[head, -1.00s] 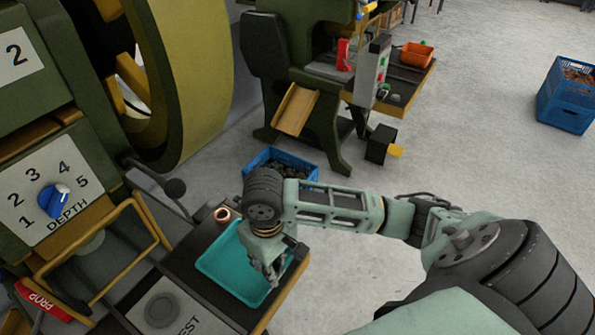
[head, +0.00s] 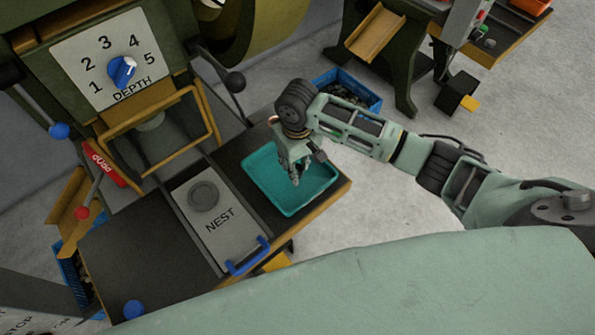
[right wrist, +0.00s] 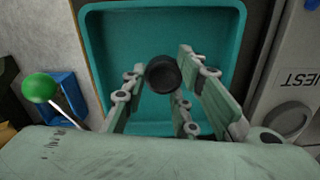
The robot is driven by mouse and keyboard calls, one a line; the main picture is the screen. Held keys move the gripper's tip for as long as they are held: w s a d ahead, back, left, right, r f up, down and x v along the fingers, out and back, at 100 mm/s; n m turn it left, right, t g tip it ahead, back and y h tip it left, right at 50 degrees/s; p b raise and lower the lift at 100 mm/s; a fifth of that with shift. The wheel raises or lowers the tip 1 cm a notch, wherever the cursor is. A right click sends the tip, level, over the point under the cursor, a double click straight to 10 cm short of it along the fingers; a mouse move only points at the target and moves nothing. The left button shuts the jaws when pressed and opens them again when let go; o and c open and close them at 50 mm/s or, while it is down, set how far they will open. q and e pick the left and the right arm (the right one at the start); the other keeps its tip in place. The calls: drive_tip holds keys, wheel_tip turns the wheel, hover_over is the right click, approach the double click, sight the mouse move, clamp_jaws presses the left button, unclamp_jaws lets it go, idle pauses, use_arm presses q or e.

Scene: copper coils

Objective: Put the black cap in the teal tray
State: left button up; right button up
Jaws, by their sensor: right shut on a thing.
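The teal tray (head: 312,202) sits on the right end of the dark bench beside the press. It also fills the upper middle of the right wrist view (right wrist: 218,22). My right gripper (head: 296,181) points down over the tray, its fingertips over the tray's middle. In the right wrist view, my right gripper (right wrist: 164,82) is shut on the round black cap (right wrist: 163,73), which shows between the fingers against the tray floor. The cap is too small to make out in the head view. How high it is above the floor is unclear. My left gripper is not in view.
Left of the tray is the grey NEST plate (head: 221,221) with a round disc (head: 204,196) and a blue handle (head: 248,257). The press's yellow guard frame (head: 214,118) stands behind it. A blue crate (head: 349,87) stands on the floor behind the bench.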

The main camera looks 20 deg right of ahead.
drive_tip(key=shift+f, duration=1.95)
drive_tip(key=shift+f, duration=0.15)
drive_tip(key=o, duration=1.1)
wheel_tip(320, 180, up, 12)
drive_tip(key=shift+r, duration=0.2)
drive_tip(key=shift+s, duration=0.1)
